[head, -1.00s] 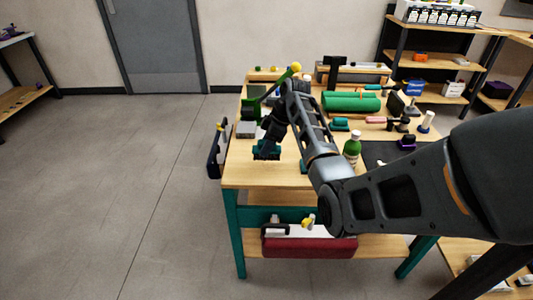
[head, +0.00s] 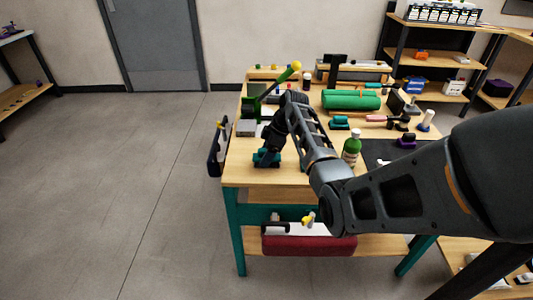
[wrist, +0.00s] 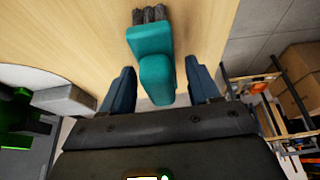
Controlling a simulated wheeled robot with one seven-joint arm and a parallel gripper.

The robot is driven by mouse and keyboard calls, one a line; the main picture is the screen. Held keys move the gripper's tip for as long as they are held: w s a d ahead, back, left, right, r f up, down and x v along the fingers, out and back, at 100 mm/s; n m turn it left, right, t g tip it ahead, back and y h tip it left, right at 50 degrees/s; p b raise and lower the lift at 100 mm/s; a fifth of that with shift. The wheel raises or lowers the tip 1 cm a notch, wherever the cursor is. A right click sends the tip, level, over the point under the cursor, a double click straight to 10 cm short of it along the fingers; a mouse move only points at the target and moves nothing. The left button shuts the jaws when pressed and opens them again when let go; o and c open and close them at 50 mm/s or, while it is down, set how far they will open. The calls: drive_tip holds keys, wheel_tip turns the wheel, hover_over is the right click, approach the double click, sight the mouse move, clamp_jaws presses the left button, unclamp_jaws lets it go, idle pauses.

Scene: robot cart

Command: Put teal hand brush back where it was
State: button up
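The teal hand brush (wrist: 152,45) shows in the wrist view, with its dark bristles toward the top and its handle reaching down between my fingers. My gripper (wrist: 160,82) is open, with a dark blue finger on each side of the handle and a visible gap on both sides. In the head view my gripper (head: 267,160) is low over the front left part of the wooden workbench (head: 235,174). Teal of the brush shows around the fingertips there, partly hidden by my gripper. I cannot tell whether the brush lies flat on the wood.
A green bottle (head: 351,147) stands right of my arm. A green press with a yellow knob (head: 262,100) stands behind my gripper. Another teal-topped item (head: 339,122) lies farther back, near a green roll (head: 350,101). A dark holder (head: 218,148) hangs at the bench's left edge.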

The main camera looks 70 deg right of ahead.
drive_tip(key=shift+r, duration=0.1)
drive_tip(key=v, duration=1.2)
